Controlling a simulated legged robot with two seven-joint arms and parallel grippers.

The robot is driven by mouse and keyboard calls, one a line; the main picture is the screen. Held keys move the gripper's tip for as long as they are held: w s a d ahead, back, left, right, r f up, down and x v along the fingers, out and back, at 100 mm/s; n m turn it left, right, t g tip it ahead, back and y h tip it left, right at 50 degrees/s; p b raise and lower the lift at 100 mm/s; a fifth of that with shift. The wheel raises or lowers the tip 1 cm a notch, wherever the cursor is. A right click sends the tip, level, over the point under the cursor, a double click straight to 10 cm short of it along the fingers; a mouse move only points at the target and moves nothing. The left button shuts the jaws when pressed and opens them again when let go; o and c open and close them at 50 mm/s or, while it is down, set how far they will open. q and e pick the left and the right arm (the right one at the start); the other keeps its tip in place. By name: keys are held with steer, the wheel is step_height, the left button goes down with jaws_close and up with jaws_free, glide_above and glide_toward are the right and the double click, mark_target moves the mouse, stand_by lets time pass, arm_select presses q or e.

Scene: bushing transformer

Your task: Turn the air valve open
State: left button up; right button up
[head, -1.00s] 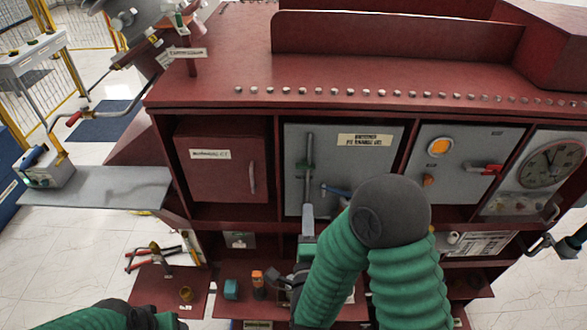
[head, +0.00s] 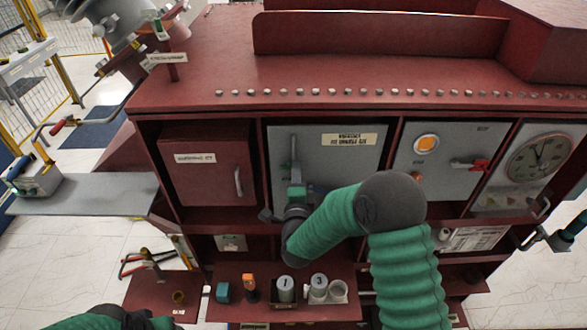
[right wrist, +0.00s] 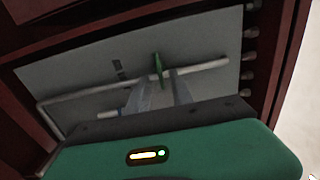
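The valve appears as a small green handle (right wrist: 157,66) on a pale pipe (right wrist: 195,69) in the right wrist view. The pipe runs up the grey panel (head: 350,160) in the head view, where my gripper mostly covers the handle. My right gripper (head: 295,172) is in front of this pipe with its fingers pointing up along the panel. In the right wrist view its two fingers (right wrist: 162,85) are apart, with the green handle just beyond and between their tips. Contact cannot be told. My left arm shows at the bottom left; its gripper is out of view.
A blue lever (head: 320,188) is right of the pipe, partly behind my arm. A red cupboard door (head: 205,170) is to the left. A panel with an orange lamp (head: 426,144) and red switch (head: 478,165) is right. Cups (head: 318,287) stand on the lower shelf.

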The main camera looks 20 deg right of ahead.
steer(key=shift+w+a, duration=0.15)
steer(key=shift+a+r, duration=0.15)
steer(key=shift+a, duration=1.1)
jaws_close()
arm_select(q)
steer(key=shift+a+f, duration=0.1)
steer(key=shift+a, duration=0.6)
arm_select(e)
steer(key=shift+d, duration=0.7)
arm_select(q)
steer(key=shift+a, duration=0.2)
